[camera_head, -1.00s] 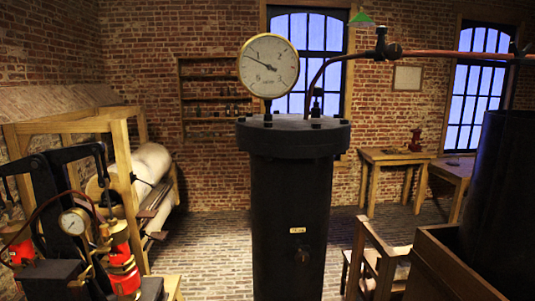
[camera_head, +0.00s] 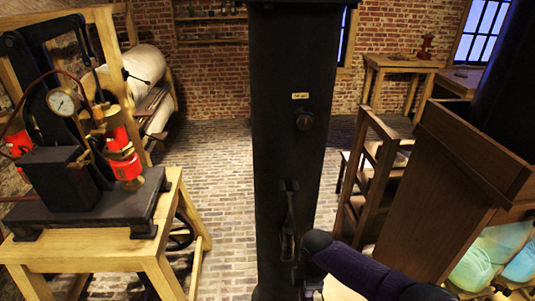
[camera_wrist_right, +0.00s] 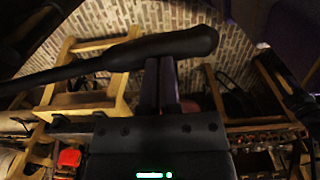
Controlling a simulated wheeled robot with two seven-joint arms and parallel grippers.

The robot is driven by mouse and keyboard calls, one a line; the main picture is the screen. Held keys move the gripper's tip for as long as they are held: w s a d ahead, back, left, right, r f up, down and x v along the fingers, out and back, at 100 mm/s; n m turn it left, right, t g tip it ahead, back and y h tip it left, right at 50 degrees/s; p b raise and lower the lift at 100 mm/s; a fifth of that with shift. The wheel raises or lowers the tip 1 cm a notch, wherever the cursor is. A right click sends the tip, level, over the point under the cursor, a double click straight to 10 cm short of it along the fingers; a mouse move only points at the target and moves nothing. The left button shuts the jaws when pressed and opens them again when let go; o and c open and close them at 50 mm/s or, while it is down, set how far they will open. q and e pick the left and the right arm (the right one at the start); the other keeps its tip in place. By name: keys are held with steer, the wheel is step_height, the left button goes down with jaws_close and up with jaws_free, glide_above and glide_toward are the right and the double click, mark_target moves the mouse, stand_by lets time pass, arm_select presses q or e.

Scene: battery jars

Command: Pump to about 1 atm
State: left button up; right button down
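A tall black cylinder (camera_head: 288,70) stands in the middle of the head view; its top and the big gauge are outside the picture. A small upright fitting (camera_head: 289,215) sits low on its front. A dark arm part with a rounded black end (camera_head: 318,244) comes in from the lower right, close to the cylinder. In the right wrist view, my right gripper (camera_wrist_right: 160,78) has its purple fingers close together. A black bar with a rounded end (camera_wrist_right: 180,45) crosses over their tips and hides them; I cannot tell whether they touch it. My left gripper is not in view.
At left, a wooden stand (camera_head: 95,250) carries a black pump with red cylinders (camera_head: 122,160) and a small gauge (camera_head: 62,101). At right are a wooden box (camera_head: 465,150) and pale glass jars (camera_head: 505,240). Brick floor (camera_head: 215,150) shows between the stand and the cylinder.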

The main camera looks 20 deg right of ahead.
step_height(320, 180, up, 14)
steer(key=p, duration=1.3)
steer(key=shift+r, duration=0.2)
steer(key=shift+r, duration=2)
